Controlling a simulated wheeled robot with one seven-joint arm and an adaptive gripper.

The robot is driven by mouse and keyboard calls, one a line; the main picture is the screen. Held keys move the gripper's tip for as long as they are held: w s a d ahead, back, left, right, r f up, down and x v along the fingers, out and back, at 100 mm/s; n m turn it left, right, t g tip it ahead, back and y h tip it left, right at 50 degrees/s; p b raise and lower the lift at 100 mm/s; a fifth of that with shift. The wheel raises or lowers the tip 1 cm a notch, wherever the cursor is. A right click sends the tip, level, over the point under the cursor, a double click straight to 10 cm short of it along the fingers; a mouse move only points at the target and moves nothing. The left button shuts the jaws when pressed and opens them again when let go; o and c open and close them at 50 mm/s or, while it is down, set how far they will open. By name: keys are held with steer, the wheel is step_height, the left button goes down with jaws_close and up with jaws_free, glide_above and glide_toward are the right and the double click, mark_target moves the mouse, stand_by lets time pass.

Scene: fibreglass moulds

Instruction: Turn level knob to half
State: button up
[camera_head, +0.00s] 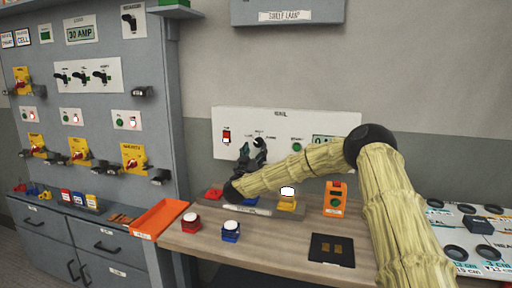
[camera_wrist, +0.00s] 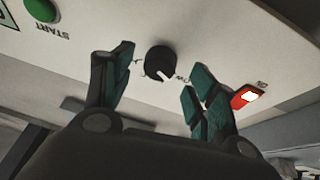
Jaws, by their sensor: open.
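The level knob (camera_wrist: 160,62) is a round black knob with a white pointer mark on a white wall panel (camera_head: 290,121). In the wrist view the pointer slants down and right, toward a small printed label that looks like LOW. My gripper (camera_wrist: 161,70) is open, with one teal-padded finger on each side of the knob. A gap shows between each finger and the knob, and I cannot tell the remaining depth. In the head view my gripper (camera_head: 253,146) is in front of the panel and largely hides the knob.
A lit red switch (camera_head: 227,136) and a green START button (camera_head: 297,147) flank the knob. Below is a wooden bench with a red button box (camera_head: 191,223), a blue one (camera_head: 231,231), a yellow one (camera_head: 287,201) and an orange box (camera_head: 335,198). A grey cabinet stands left.

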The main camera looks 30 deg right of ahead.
mark_target(259, 143)
steer(key=shift+x, duration=1.1)
steer(key=shift+c, duration=0.2)
steer(key=c, duration=1)
